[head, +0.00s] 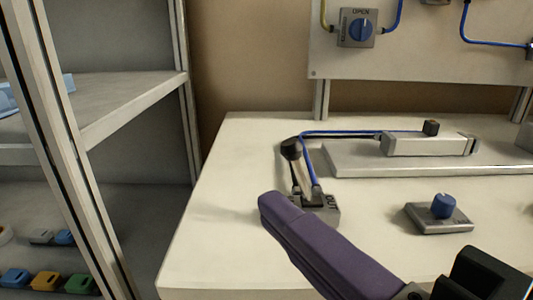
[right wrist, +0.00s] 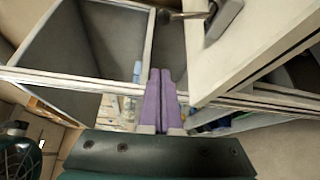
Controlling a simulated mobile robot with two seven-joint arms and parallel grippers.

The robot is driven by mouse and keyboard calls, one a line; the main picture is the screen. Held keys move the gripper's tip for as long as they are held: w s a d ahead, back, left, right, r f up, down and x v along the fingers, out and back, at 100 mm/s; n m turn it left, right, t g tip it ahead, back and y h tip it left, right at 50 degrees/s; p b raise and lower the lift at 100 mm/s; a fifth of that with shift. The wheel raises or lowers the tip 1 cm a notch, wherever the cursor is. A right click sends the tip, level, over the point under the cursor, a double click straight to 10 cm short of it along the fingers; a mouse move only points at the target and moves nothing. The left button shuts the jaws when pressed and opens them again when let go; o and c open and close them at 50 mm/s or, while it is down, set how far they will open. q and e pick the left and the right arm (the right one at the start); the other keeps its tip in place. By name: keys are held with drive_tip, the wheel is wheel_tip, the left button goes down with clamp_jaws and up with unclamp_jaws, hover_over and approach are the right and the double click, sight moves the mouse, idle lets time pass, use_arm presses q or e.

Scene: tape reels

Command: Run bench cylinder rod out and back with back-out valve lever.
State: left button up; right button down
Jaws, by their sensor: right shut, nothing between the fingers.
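The valve (head: 326,212) is a small grey block on the bench top, with a dark lever ending in a black knob (head: 290,149) that tilts up and back. Blue tube runs from the valve to the bench cylinder (head: 425,144), a pale body lying on a raised plate. Whether its rod is out is unclear. My right gripper (head: 268,203) has purple fingers, shut and empty, in front of and left of the valve block in the head view. In the right wrist view its fingers (right wrist: 160,75) point toward the bench edge, with part of the valve (right wrist: 222,16) above right. My left gripper is out of view.
A blue-knobbed unit (head: 443,207) sits on the bench right of the valve. A panel behind carries a blue dial marked OPEN (head: 361,29). A shelf rack (head: 130,100) stands left of the bench. The bench's front left is clear.

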sight(299, 170)
drive_tip(key=x, duration=0.9)
drive_tip(key=shift+r, duration=0.15)
drive_tip(key=d, duration=0.3)
drive_tip(key=shift+d+r, duration=0.15)
drive_tip(key=shift+d, duration=0.25)
drive_tip(key=shift+w+d, duration=0.1)
drive_tip(key=shift+d, duration=0.1)
